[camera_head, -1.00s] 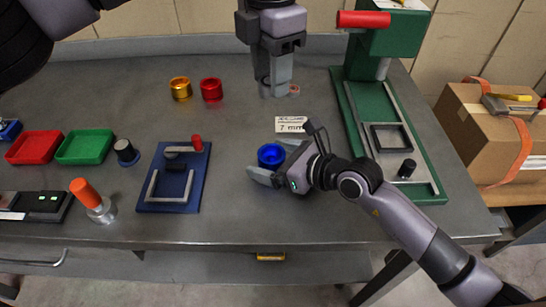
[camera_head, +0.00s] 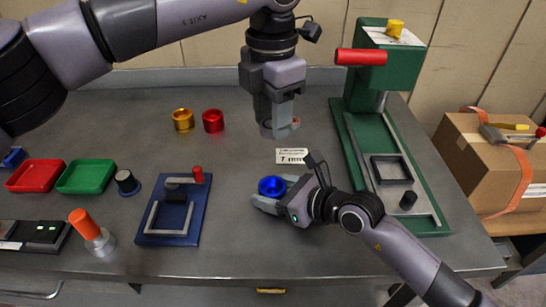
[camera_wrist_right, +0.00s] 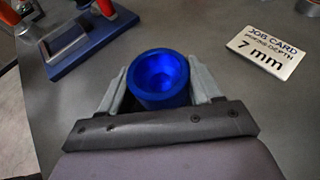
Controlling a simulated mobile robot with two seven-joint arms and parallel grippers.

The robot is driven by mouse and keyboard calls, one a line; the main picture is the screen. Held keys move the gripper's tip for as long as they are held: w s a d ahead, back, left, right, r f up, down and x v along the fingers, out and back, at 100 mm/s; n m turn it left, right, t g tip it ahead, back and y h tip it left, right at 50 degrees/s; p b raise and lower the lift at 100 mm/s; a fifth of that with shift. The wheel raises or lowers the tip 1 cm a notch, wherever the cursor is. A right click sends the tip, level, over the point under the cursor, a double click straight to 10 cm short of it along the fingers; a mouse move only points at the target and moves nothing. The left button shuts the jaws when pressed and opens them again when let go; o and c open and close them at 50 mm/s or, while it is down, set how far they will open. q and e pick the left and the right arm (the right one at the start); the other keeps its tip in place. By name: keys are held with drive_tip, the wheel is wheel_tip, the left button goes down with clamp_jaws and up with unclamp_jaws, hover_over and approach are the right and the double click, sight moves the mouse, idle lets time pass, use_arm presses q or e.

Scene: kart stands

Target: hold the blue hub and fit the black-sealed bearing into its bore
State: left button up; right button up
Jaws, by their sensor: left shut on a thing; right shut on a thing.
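The blue hub (camera_head: 272,186) stands upright on the table, with my right gripper (camera_head: 275,196) shut around its sides. In the right wrist view the hub (camera_wrist_right: 160,78) sits between both fingers and its open bore faces up, looking empty. My left gripper (camera_head: 279,122) points down over the table, behind the hub and apart from it. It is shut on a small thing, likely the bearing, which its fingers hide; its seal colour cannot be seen.
A job card (camera_head: 291,156) reading 7 mm lies behind the hub. A green press (camera_head: 375,130) stands right. Gold (camera_head: 183,120) and red (camera_head: 213,121) cups stand at the back left. A blue fixture (camera_head: 160,238), red (camera_head: 35,188) and green (camera_head: 72,190) trays are left.

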use_arm(q)
drive_tip(key=n, duration=0.2)
hover_over(272, 188)
wheel_tip(272, 188, down, 11)
drive_tip(key=shift+r, duration=0.2)
drive_tip(key=shift+f, duration=0.25)
drive_tip(key=shift+f, duration=1.35)
drive_tip(key=shift+r, duration=0.15)
drive_tip(key=shift+r, duration=0.1)
drive_tip(key=o, duration=1.2)
